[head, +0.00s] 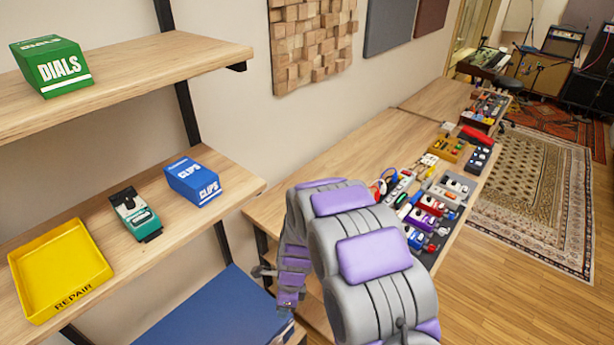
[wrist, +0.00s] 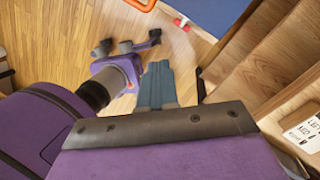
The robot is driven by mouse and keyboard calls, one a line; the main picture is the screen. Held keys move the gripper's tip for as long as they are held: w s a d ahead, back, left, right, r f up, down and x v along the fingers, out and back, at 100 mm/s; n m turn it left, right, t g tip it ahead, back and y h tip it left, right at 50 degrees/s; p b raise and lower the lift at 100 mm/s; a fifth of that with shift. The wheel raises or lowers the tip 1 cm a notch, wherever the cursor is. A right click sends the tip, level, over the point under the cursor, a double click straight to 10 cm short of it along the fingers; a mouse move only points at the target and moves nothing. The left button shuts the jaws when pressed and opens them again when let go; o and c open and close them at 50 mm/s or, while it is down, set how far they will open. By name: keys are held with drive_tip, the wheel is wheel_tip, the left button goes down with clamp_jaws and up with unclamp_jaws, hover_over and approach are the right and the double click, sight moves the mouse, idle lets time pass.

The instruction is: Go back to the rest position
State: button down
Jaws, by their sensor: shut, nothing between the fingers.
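My gripper's blue-grey fingers (wrist: 156,86) lie side by side and shut, with nothing between them in the wrist view. They point toward the wooden floor, beside a wooden shelf structure. In the head view my grey and purple arm fills the lower middle, folded and hanging in front of the workbench; the fingertips cannot be made out clearly there. The arm hides part of the workbench (head: 330,150).
A wall shelf at left holds a yellow REPAIR tray (head: 60,268), a green pedal (head: 135,214), a blue CLIPS box (head: 195,182) and, higher, a green DIALS box (head: 51,66). Several pedals crowd the bench's right side. Open floor (head: 500,280) lies right.

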drive_tip(key=s+d+r+n, duration=0.5)
drive_tip(key=d+r, duration=0.1)
drive_tip(key=r, duration=0.3)
drive_tip(key=s+d+r+n, duration=0.4)
drive_tip(key=d+r, duration=0.2)
drive_tip(key=r, duration=0.4)
drive_tip(key=s+d+r+n+h, duration=0.1)
drive_tip(key=s+d+r+n, duration=0.2)
drive_tip(key=s, duration=0.6)
drive_tip(key=s+d+r+n+h, duration=0.1)
drive_tip(key=s+d+r+n, duration=0.3)
drive_tip(key=s, duration=0.5)
drive_tip(key=shift+d+r+n+b, duration=0.35)
drive_tip(key=shift+d+n, duration=0.25)
drive_tip(key=shift+n, duration=0.5)
drive_tip(key=shift+d, duration=0.35)
drive_tip(key=shift+a, duration=0.15)
